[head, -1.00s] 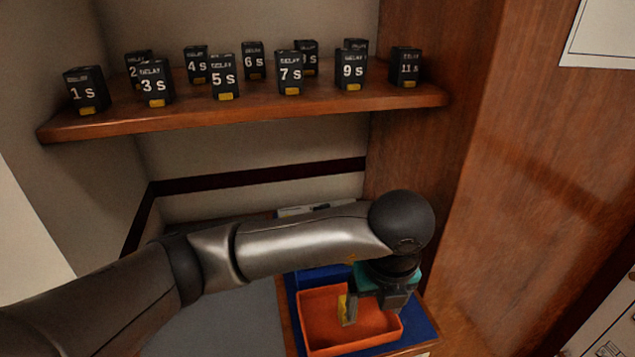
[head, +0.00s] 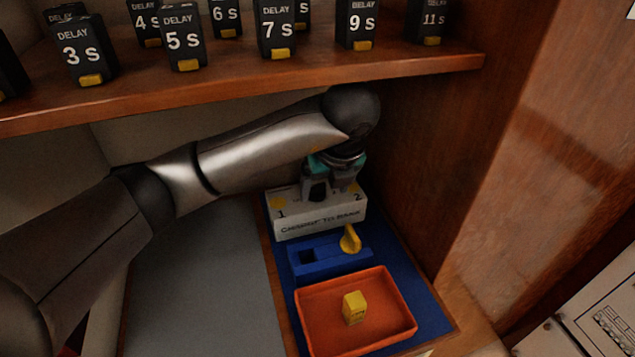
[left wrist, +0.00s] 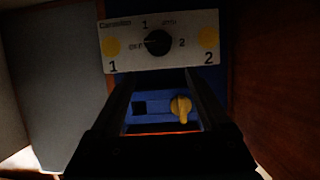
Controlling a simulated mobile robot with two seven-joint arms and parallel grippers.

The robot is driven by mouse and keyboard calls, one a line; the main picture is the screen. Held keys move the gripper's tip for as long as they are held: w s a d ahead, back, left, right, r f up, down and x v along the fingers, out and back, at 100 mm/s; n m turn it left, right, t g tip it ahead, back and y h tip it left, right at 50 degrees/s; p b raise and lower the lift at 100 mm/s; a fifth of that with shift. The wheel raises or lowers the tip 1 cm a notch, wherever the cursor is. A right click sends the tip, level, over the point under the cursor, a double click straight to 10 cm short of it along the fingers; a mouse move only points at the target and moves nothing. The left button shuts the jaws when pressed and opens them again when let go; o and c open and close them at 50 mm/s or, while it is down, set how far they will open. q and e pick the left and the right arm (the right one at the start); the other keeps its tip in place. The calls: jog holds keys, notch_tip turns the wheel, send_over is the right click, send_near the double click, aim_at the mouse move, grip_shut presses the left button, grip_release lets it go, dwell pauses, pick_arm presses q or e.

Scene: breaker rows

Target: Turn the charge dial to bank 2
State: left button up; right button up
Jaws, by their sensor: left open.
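The charge dial is a round black knob (left wrist: 158,42) on a pale panel (left wrist: 120,60) marked OFF, 1, BOTH and 2 in the left wrist view. Its small light mark appears to face left, toward OFF. In the head view the panel is the front box (head: 322,222) with 1 and 2 on it; the knob is hidden there by my gripper. My left gripper (head: 330,190) is over the box's top, open and empty. Its fingers (left wrist: 162,95) stand apart below the dial in the left wrist view. My right gripper is not in view.
A blue block (head: 318,262) with a yellow lever (head: 350,240) stands in front of the box. An orange tray (head: 400,343) holds a yellow block (head: 354,308). A wooden shelf (head: 240,90) with black delay modules hangs above; a wooden wall (head: 410,190) is at right.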

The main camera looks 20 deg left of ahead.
aim_at(317, 186)
pick_arm(q)
jog(key=shift+w+a, duration=0.4)
jog(key=shift+w, duration=0.25)
jog(key=shift+w+a, duration=0.4)
jog(key=shift+w, duration=0.2)
jog(key=shift+w+a+f, duration=0.35)
jog(key=shift+w+f, duration=0.15)
jog(key=shift+f, duration=0.3)
jog(key=shift+w+a+f, duration=0.15)
jog(key=shift+w+f, duration=0.05)
jog(key=shift+f, duration=0.35)
jog(key=shift+c, duration=0.3)
grip_shut()
